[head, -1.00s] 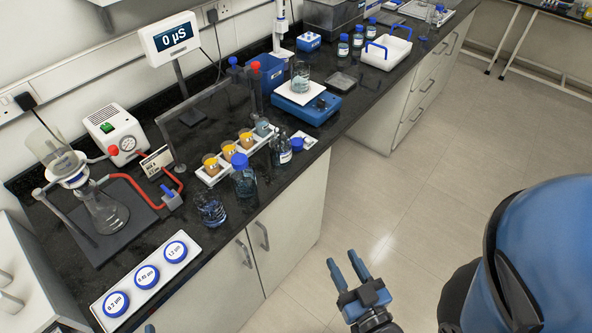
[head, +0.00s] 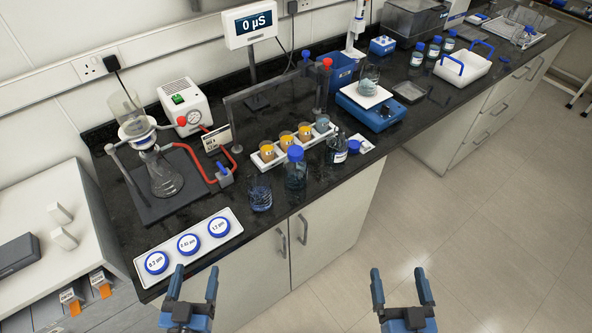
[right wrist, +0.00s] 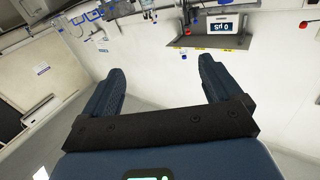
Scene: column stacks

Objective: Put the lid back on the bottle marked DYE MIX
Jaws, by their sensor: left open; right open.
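An uncapped clear bottle with dark contents and a white label (head: 338,150) stands near the bench's front edge in the head view; its label text is too small to read. A blue lid (head: 354,146) lies beside it, by a small white piece (head: 366,147). A blue-capped bottle (head: 296,172) stands to its left. My left gripper (head: 195,276) is open and empty in front of the bench, below the filter tray. My right gripper (head: 399,276) is open and empty over the floor, right of the cabinets. It also shows open in the right wrist view (right wrist: 160,88).
A beaker (head: 260,196) stands left of the bottles. Behind them is a white rack (head: 264,163) of amber-filled cups. A blue stirrer (head: 372,112) carries a beaker. A tray of round filters (head: 188,246) lies at the front left. The floor at right is clear.

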